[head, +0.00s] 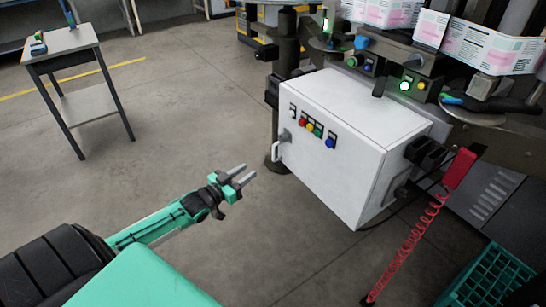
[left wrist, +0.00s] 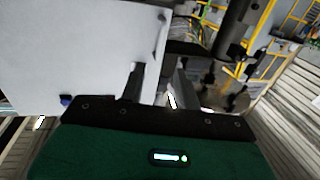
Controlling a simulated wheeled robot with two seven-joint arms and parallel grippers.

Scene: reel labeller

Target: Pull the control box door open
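The control box (head: 350,110) is a white cabinet below the labelling machine. Its door (head: 315,165) faces me and looks closed flush with the box. A small pale handle (head: 277,151) sits at the door's left edge, near a row of coloured buttons. My left gripper (head: 248,172) is open and empty, left of and apart from the handle, its fingers pointing toward the box. In the left wrist view the white box (left wrist: 75,50) fills the upper left, and nothing shows clearly between the fingers (left wrist: 157,85). My right gripper is not in view.
A dark post (head: 288,45) stands behind the box's left side. A small table (head: 75,42) stands far left. The floor in front of the door is clear.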

